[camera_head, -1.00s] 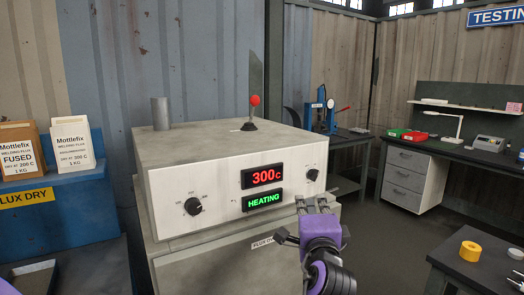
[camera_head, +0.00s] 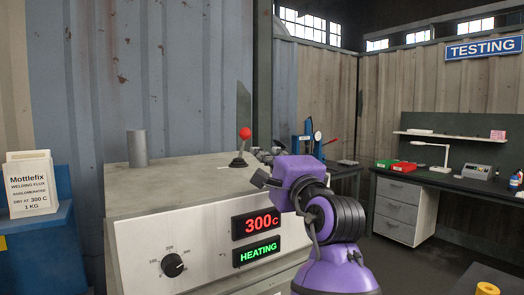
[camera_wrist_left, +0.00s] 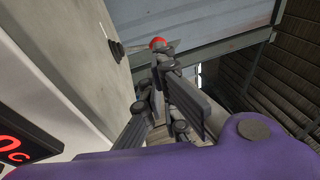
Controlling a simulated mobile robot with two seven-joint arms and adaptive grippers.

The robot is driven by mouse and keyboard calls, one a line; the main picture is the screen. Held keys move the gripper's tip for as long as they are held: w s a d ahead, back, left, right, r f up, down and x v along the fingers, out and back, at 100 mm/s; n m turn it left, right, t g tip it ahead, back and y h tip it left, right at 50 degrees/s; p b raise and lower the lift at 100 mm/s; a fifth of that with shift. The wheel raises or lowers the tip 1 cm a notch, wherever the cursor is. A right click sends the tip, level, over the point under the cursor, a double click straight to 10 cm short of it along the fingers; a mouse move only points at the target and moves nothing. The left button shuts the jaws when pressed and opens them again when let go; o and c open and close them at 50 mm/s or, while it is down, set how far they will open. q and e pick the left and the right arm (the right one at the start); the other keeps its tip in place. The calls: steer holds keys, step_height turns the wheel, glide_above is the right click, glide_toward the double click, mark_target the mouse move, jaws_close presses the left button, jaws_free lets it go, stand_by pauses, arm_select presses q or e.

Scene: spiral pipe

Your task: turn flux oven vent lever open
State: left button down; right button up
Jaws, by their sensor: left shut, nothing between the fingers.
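The flux oven (camera_head: 195,215) is a pale box with a red 300 C display and a green HEATING display on its front. In the left wrist view the red ball (camera_wrist_left: 157,43) shows just beyond the fingertips (camera_wrist_left: 158,62). I cannot tell whether they touch the lever. My right gripper is not in view.
A grey vent pipe (camera_head: 137,148) rises from the oven top on the left. A dial (camera_head: 172,265) is on the front. A blue press (camera_head: 308,140) stands behind right, and a testing desk (camera_head: 410,205) is farther right. The oven top between pipe and lever is clear.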

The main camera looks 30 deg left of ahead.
mark_target(248, 133)
arm_select(q)
steer(key=x, duration=0.5)
steer(key=p+x, duration=0.1)
steer(key=x, duration=0.5)
steer(key=shift+r, duration=0.2)
steer(key=shift+w+a+p, duration=0.3)
steer(key=shift+a, duration=0.15)
steer(key=shift+w+r, duration=0.1)
